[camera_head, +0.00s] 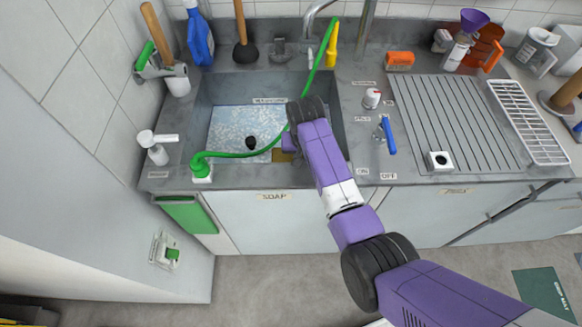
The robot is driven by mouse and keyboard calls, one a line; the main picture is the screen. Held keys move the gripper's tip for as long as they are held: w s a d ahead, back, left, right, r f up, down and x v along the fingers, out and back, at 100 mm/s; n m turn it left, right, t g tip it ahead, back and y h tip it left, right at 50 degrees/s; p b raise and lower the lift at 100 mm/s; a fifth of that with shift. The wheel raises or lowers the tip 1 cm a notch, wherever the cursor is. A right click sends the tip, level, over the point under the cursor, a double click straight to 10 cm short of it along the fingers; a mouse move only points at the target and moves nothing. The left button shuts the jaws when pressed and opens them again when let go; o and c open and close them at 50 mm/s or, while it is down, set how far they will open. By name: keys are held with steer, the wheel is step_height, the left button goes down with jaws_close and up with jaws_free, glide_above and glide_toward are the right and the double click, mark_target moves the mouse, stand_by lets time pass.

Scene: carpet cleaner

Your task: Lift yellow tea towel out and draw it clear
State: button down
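A small dull-yellow patch (284,156) shows in the sink, at the right side of its basin, partly covered by my arm. It may be the yellow tea towel, but too little shows to be sure. My gripper (289,144) reaches down into the sink right at this patch. Only a bit of its purple body shows, and its fingers are hidden behind my wrist. I cannot tell whether it is open or whether it touches the patch.
The sink (200,122) holds pale speckled water or foam and a dark round plug. A green hose (318,72) arches across the basin to the front rim. A soap dispenser (155,152) stands left. A blue-handled tap (388,138) and ribbed drainer (440,120) lie right.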

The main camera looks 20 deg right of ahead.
steer(key=shift+w+d+p+v, duration=0.1)
steer(key=shift+w+p+v, duration=0.15)
steer(key=shift+p+v, duration=0.95)
steer(key=shift+w+d+p+v, duration=0.1)
steer(key=shift+w+p+v, duration=0.15)
steer(key=shift+p+v, duration=0.95)
steer(key=shift+w+d+p+v, duration=0.1)
steer(key=shift+w+p+v, duration=0.1)
steer(key=shift+p+v, duration=1)
steer(key=w+v, duration=0.2)
steer(key=v, duration=0.8)
steer(key=shift+d+r+p, duration=0.3)
steer(key=shift+r+p, duration=0.15)
steer(key=shift+r, duration=0.2)
steer(key=s, duration=2.2)
steer(key=shift+d, duration=0.45)
steer(key=shift+s, duration=0.1)
